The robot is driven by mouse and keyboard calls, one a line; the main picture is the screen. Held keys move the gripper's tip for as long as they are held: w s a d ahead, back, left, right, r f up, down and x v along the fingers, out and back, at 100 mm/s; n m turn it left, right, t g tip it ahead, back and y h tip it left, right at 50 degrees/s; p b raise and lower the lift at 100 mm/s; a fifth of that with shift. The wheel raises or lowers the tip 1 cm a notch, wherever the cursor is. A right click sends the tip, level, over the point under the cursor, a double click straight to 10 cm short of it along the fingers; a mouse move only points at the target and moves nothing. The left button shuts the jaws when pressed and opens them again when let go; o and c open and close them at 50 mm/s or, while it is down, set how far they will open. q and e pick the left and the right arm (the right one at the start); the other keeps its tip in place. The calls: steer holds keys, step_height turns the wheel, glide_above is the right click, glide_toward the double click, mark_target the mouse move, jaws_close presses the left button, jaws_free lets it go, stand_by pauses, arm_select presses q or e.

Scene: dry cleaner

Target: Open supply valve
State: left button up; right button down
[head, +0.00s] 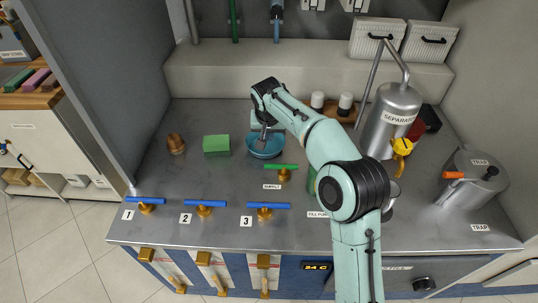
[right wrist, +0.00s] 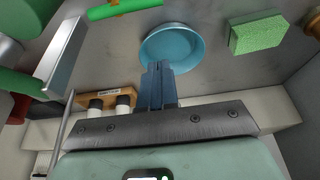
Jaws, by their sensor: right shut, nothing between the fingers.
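The supply valve (head: 282,167) has a green bar handle on a brass body, behind a label that reads SUPPLY. Its handle lies crosswise, running left to right in the head view. In the right wrist view a green handle (right wrist: 122,9) shows at the top edge, cut off by the frame. My right gripper (head: 263,140) points down over the blue bowl (head: 265,154), behind the valve and a little to its left. Its fingers (right wrist: 159,70) are together with nothing between them, apart from the handle. My left gripper is not in view.
A green sponge (head: 216,144) and a brass weight-like piece (head: 176,144) stand left of the bowl. Several blue-handled valves (head: 205,204) line the front. A steel separator (head: 391,115) stands right of my arm, which hides part of the counter. Bare counter lies left of the supply valve.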

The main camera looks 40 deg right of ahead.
mark_target(281, 168)
steer(key=x, duration=1)
steer(key=shift+f+b, duration=0.1)
steer(key=shift+b, duration=0.2)
steer(key=shift+s+a+f+b, duration=0.2)
steer(key=shift+s+a+b, duration=0.15)
steer(key=shift+s+a, duration=0.6)
steer(key=shift+s+a+f, duration=0.1)
steer(key=shift+s+a, duration=0.2)
steer(key=shift+s, duration=0.15)
